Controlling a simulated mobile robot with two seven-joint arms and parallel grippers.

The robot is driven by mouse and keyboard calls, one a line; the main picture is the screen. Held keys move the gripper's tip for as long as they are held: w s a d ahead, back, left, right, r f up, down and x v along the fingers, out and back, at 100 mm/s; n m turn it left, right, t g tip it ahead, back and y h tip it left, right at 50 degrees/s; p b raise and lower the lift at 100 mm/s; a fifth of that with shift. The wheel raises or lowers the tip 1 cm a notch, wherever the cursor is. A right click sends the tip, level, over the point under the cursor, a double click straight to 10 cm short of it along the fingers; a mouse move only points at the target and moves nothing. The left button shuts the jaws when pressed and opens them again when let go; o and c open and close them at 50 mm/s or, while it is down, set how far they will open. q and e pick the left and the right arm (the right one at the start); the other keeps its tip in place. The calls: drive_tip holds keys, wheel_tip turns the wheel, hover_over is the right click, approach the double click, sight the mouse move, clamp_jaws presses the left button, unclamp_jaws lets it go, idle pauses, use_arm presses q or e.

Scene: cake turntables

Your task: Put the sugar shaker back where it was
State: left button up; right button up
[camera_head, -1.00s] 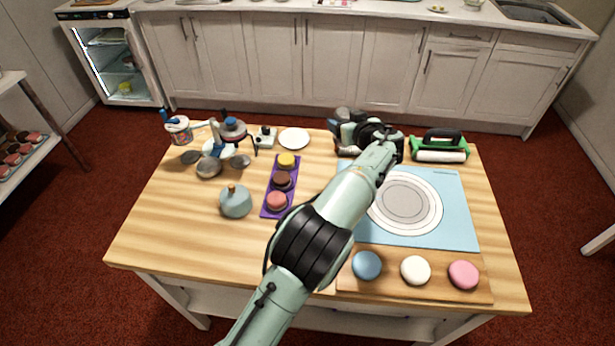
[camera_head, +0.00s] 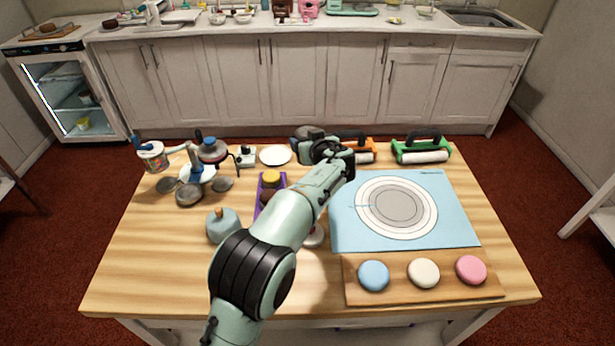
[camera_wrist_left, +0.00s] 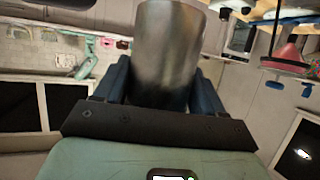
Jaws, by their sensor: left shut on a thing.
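My left gripper (camera_head: 318,146) is over the back middle of the wooden table. It is shut on the sugar shaker (camera_wrist_left: 168,45), a grey metal cylinder between the blue fingers in the left wrist view. In the head view my own arm and gripper cover most of this spot, and I cannot clearly make out the shaker there. I cannot tell whether its base touches the table. My right gripper is not in view.
An orange-handled roller (camera_head: 362,150) and a green one (camera_head: 421,148) stand right of the gripper. A white plate (camera_head: 276,155) lies left of it. A purple tray (camera_head: 259,187), partly hidden by my arm, and a blue mat (camera_head: 458,232) lie nearer.

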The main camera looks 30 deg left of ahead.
use_arm(q)
wheel_tip(320, 180, down, 11)
drive_tip(key=shift+f+b, duration=0.1)
drive_tip(key=shift+b, duration=0.5)
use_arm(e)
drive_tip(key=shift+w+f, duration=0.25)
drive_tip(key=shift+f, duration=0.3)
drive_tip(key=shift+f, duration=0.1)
use_arm(q)
drive_tip(key=shift+f+b, duration=0.1)
drive_tip(key=shift+b, duration=0.2)
drive_tip(key=o, duration=1.2)
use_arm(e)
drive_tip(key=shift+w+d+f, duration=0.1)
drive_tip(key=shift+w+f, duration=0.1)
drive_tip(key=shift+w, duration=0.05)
use_arm(q)
drive_tip(key=shift+o, duration=0.2)
drive_tip(key=shift+s+d+r+p, duration=0.1)
drive_tip(key=shift+d+r+p, duration=0.1)
drive_tip(key=shift+r+p, duration=0.1)
drive_tip(key=b+v, duration=0.1)
drive_tip(key=v, duration=1)
drive_tip(key=shift+s+d, duration=0.2)
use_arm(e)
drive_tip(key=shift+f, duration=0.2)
